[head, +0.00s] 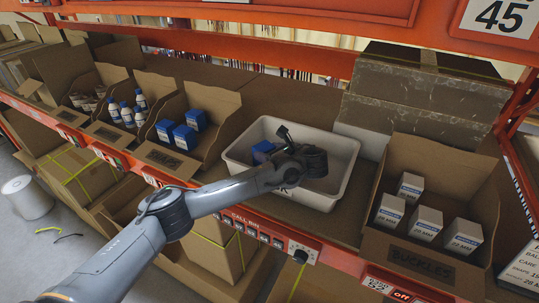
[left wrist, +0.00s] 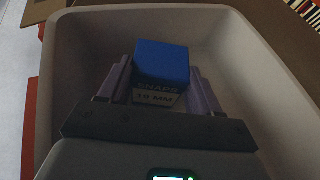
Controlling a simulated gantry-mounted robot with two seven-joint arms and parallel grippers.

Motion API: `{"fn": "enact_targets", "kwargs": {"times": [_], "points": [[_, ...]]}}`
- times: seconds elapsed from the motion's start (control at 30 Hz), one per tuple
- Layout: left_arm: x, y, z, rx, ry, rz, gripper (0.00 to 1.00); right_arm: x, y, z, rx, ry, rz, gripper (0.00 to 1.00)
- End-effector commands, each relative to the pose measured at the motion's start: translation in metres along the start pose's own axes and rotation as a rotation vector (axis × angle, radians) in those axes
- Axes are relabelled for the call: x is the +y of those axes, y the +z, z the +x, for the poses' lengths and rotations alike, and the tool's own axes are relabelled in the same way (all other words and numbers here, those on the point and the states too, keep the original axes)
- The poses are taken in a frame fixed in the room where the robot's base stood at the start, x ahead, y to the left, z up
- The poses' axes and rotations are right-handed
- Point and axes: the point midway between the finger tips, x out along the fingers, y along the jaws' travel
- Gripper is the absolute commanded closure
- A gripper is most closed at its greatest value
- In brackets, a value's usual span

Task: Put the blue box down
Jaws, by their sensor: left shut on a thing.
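The blue box (left wrist: 161,62) has a blue top and a pale front printed "SNAPS 10 MM". My left gripper (left wrist: 157,85) is shut on it, one finger on each side. In the head view, the blue box (head: 262,148) shows partly behind my left gripper (head: 272,152), inside the pale tote (head: 342,160). The tote wall (left wrist: 60,70) surrounds the box in the left wrist view. I cannot tell whether the box touches the tote floor. My right gripper is not in view.
Left of the tote, a cardboard bin (head: 222,105) holds several blue boxes, beside a bin of white bottles (head: 127,115). Right of it, an open carton (head: 465,190) holds several white boxes. An orange rail (head: 310,235) runs along the shelf front. The tote's right part is empty.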

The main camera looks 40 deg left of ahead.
Motion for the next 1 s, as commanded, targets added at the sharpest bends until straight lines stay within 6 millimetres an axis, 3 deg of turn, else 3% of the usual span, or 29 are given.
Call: {"fn": "enact_targets", "kwargs": {"times": [0.27, 0.3, 0.43, 0.8, 1.0], "points": [[0.0, -0.002, 0.001, 0.0, 0.0, 0.001, 0.72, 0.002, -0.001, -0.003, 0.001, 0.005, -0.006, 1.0], [0.0, -0.002, 0.001, 0.0, 0.0, 0.001, 0.3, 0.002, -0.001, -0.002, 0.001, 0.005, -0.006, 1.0], [0.0, -0.002, 0.001, 0.0, 0.0, 0.001, 0.11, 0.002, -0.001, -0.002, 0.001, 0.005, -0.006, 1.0], [0.0, 0.001, 0.0, 0.0, 0.0, -0.001, 0.11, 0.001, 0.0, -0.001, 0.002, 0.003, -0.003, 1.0], [-0.001, 0.01, -0.014, 0.001, -0.002, 0.003, 0.11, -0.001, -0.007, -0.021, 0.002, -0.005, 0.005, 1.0]]}}
